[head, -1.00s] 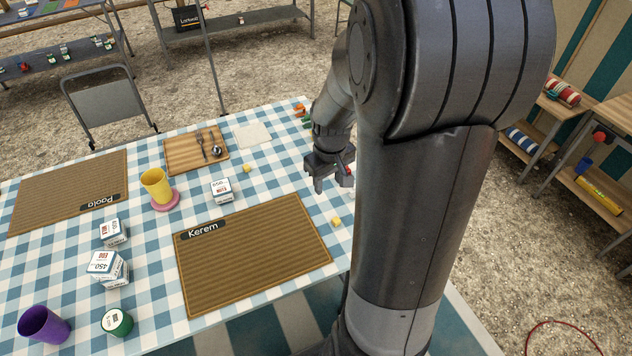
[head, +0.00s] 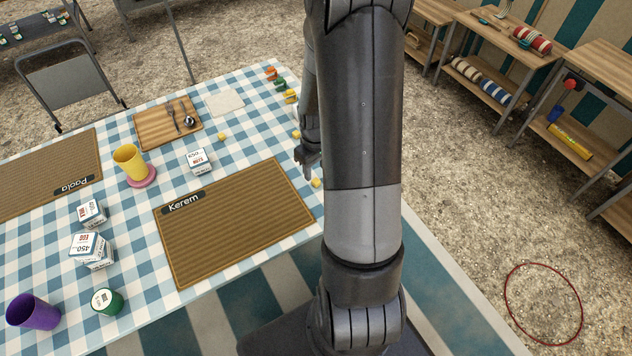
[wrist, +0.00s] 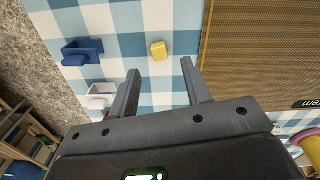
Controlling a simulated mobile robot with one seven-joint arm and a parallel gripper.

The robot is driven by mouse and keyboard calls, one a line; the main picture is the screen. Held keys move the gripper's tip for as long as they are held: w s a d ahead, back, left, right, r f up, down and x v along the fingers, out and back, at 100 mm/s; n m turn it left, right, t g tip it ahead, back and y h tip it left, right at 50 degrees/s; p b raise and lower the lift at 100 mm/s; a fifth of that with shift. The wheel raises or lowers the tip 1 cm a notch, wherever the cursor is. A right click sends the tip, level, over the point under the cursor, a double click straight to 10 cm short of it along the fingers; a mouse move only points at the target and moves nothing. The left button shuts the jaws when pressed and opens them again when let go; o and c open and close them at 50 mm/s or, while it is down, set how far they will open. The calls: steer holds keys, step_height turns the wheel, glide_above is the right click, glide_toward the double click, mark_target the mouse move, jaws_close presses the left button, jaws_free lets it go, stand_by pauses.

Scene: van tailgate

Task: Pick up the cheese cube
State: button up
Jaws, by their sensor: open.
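A small yellow cheese cube (wrist: 158,50) lies on the blue-and-white checked cloth in the wrist view, just beyond the fingertips and roughly in line with the gap between them. In the head view, a yellow cube (head: 316,183) lies beside the right edge of the Kerem placemat (head: 240,222), close to my gripper (head: 308,170). Two more yellow cubes show there, one near the arm (head: 296,134) and one near the wooden tray (head: 222,137). My gripper (wrist: 163,74) is open, with nothing between its fingers. My arm hides part of the table's right side.
In the wrist view a blue object (wrist: 83,50) and a white object (wrist: 101,95) lie left of the fingers. A yellow cup (head: 128,160) stands on a pink coaster, with a white carton (head: 199,160) near it. Small coloured items (head: 280,84) sit at the far corner.

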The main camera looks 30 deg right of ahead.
mark_target(316, 180)
steer(key=shift+f, duration=2.55)
steer(key=shift+c, duration=0.2)
jaws_close()
